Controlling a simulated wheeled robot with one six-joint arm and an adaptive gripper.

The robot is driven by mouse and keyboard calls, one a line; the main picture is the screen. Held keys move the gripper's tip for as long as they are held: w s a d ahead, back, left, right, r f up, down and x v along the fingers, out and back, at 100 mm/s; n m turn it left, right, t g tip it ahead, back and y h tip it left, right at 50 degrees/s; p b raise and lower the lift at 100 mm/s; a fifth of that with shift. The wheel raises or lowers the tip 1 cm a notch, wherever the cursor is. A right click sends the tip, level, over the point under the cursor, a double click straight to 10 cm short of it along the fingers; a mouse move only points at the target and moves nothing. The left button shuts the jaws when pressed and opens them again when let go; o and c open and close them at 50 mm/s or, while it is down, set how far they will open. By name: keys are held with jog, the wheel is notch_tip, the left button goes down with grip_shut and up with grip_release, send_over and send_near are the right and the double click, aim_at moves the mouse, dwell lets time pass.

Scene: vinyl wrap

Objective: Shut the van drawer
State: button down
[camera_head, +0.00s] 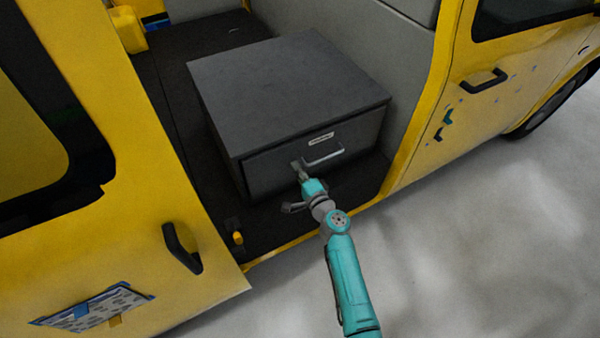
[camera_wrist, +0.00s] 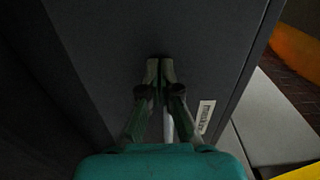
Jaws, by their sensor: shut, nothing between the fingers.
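The van drawer is a dark grey front (camera_head: 270,168) on a grey cabinet (camera_head: 285,80) inside the yellow van. The front looks flush, or nearly flush, with the cabinet body. A silver bar handle (camera_head: 324,156) and a white label (camera_head: 321,138) sit on the front. My gripper (camera_head: 299,166) is shut and empty, its fingertips at the drawer front just left of the handle. In the wrist view the shut fingertips (camera_wrist: 160,64) are against or very near the dark front (camera_wrist: 200,50). The handle (camera_wrist: 170,125) is partly hidden behind the fingers there.
The dark van floor (camera_head: 175,110) surrounds the cabinet on the left. An open yellow door (camera_head: 110,210) with a black handle stands at left. The yellow door pillar (camera_head: 415,120) is close on the right. Pale ground (camera_head: 480,240) outside is clear.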

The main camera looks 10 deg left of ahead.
jog(key=shift+w+a+r, duration=0.1)
jog(key=shift+w+a, duration=0.35)
jog(key=shift+w, duration=0.15)
jog(key=shift+r, duration=0.1)
jog(key=v, duration=1.4)
jog(key=shift+d+f, duration=0.15)
jog(key=shift+f, duration=0.1)
jog(key=shift+s, duration=0.15)
